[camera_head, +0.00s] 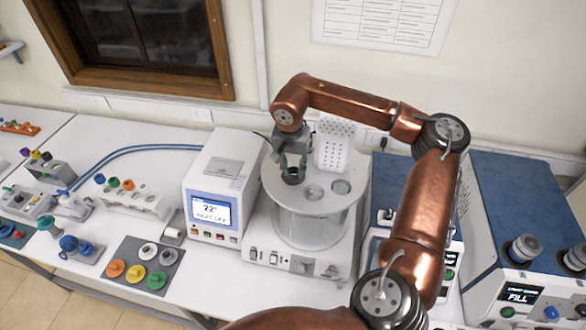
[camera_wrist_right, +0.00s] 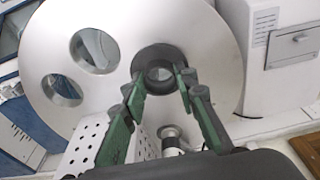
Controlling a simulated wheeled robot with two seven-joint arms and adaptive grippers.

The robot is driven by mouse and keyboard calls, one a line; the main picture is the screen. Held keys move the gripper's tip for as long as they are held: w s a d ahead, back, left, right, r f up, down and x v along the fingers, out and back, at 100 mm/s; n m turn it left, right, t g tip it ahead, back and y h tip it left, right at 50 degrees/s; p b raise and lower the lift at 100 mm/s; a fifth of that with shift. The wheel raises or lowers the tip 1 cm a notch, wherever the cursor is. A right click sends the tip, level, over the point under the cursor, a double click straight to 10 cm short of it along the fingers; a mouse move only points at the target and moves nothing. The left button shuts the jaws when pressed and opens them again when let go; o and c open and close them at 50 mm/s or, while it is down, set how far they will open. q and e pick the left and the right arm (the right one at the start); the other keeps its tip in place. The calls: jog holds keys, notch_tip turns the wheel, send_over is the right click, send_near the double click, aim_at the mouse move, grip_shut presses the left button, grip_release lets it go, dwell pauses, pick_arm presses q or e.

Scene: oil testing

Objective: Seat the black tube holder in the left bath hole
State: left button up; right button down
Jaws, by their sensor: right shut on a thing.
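The black tube holder (camera_head: 292,179) is a dark ring-shaped collar with an open centre. My right gripper (camera_head: 291,160) points down and is shut on it at the left side of the bath lid. In the right wrist view the holder (camera_wrist_right: 160,58) sits between the green fingertips of the gripper (camera_wrist_right: 160,82). The round metal lid of the clear-walled bath (camera_head: 330,207) shows two uncovered holes, the middle (camera_head: 313,192) and the right (camera_head: 341,187). The left hole is hidden under the holder. I cannot tell whether the holder is seated or just above it. My left gripper is out of view.
A white unit with a screen (camera_head: 212,190) stands left of the bath. A white perforated panel (camera_head: 335,150) stands behind it. Blue-topped machines (camera_head: 515,220) are at the right. A grey mat with coloured caps (camera_head: 145,262) and a white rack (camera_head: 135,196) lie left.

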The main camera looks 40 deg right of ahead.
jog(key=shift+f, duration=0.45)
jog(key=c, duration=1.8)
grip_release()
jog(key=shift+r, duration=0.15)
jog(key=r+p, duration=0.2)
jog(key=r, duration=0.1)
jog(key=a+r+p, duration=0.1)
jog(key=r+p, duration=0.1)
jog(key=r, duration=0.2)
jog(key=s+r+p, duration=0.1)
jog(key=r+p, duration=0.2)
jog(key=shift+a+r, duration=0.2)
jog(key=shift+r, duration=0.2)
